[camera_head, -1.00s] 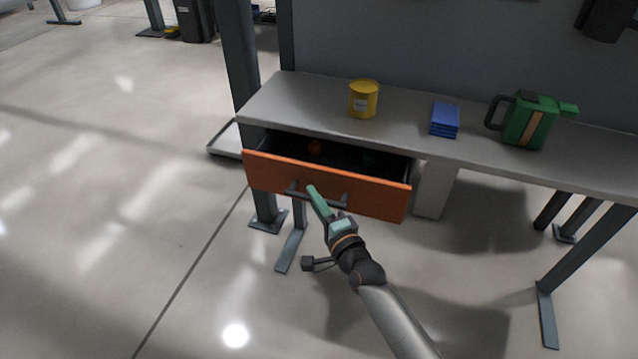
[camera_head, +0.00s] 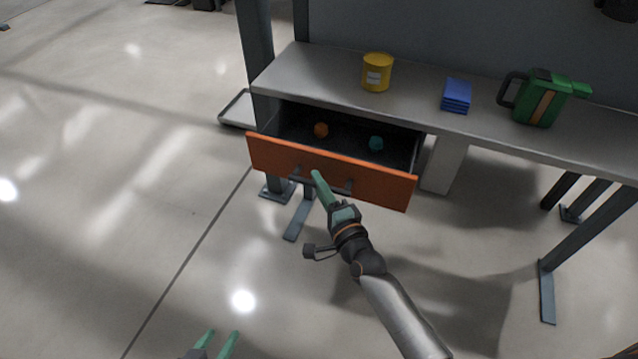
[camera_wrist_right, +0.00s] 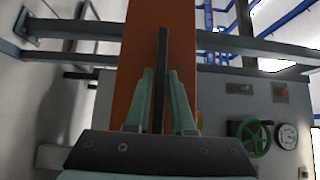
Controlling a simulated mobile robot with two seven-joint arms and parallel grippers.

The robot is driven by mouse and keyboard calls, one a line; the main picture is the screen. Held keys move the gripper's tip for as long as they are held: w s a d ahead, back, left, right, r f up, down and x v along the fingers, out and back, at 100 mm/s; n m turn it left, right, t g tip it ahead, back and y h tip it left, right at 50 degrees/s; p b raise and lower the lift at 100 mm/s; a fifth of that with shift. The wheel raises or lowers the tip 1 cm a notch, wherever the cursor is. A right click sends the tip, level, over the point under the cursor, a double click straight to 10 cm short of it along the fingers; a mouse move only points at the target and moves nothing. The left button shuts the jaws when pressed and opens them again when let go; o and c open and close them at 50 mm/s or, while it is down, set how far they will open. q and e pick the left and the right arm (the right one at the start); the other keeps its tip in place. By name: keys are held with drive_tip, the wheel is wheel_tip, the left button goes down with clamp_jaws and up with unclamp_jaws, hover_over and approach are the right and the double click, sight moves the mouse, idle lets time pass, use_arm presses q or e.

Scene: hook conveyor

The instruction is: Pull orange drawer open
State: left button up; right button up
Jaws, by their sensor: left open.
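The orange drawer (camera_head: 330,171) stands open under the grey table and tilts slightly in the head view. Inside are an orange object (camera_head: 321,130) and a teal object (camera_head: 376,143). My right gripper (camera_head: 317,177) is at the dark handle (camera_head: 341,187) on its front. In the right wrist view, the green fingers (camera_wrist_right: 162,88) lie on both sides of the dark handle bar (camera_wrist_right: 163,55), with the orange front (camera_wrist_right: 135,50) behind. They look closed on it. My left gripper (camera_head: 219,340) is open and empty, low over the floor at the bottom edge.
Table legs (camera_head: 590,236) stand at the right. The floor in front of the drawer is clear.

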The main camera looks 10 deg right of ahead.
drive_tip(key=o, duration=0.3)
use_arm(q)
drive_tip(key=shift+d+r+p, duration=0.1)
drive_tip(key=shift+r+p, duration=0.4)
drive_tip(key=shift+p, duration=0.15)
use_arm(e)
drive_tip(key=s, duration=0.4)
drive_tip(key=s+d, duration=0.1)
drive_tip(key=s, duration=0.3)
drive_tip(key=s+d, duration=0.1)
drive_tip(key=s, duration=0.3)
drive_tip(key=shift+s+d, duration=0.15)
